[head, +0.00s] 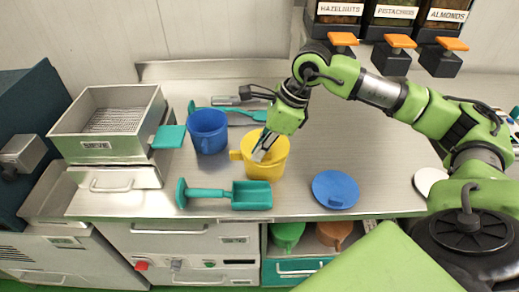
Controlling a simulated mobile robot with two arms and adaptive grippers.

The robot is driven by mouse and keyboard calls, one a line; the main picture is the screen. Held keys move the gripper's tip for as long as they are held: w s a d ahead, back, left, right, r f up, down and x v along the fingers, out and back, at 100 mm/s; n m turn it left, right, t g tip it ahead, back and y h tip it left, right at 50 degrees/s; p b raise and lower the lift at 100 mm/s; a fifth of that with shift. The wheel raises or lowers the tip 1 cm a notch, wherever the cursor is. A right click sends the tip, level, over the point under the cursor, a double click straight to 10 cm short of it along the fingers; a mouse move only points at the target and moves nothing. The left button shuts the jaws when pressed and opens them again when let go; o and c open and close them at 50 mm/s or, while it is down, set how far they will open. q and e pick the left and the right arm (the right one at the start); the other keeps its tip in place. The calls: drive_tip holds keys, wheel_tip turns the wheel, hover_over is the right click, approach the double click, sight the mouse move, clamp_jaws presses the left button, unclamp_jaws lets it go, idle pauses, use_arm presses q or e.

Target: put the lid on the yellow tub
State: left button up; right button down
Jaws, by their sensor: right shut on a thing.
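The yellow tub (280,167) stands upright and open-topped on the steel counter, with a handle on its left. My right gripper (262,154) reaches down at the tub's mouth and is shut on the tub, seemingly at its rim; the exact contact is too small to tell. A flat blue disc (335,188), which looks like a lid, lies on the counter to the right of the tub, apart from it. A white disc (429,181) lies farther right, partly hidden by my right arm. My left gripper is not in view.
A blue mug (208,134) stands left of the tub. A teal scoop (250,195) lies in front, and another teal tool (225,112) behind. A steel sieve box (110,122) stands at left. Nut dispensers (393,40) hang at the back right.

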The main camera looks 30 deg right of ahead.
drive_tip(key=c, duration=1.6)
unclamp_jaws()
drive_tip(key=shift+r, duration=0.1)
drive_tip(key=shift+r+p, duration=2.15)
drive_tip(key=shift+r, duration=1.35)
drive_tip(key=shift+s+f, duration=0.1)
drive_tip(key=shift+f, duration=0.05)
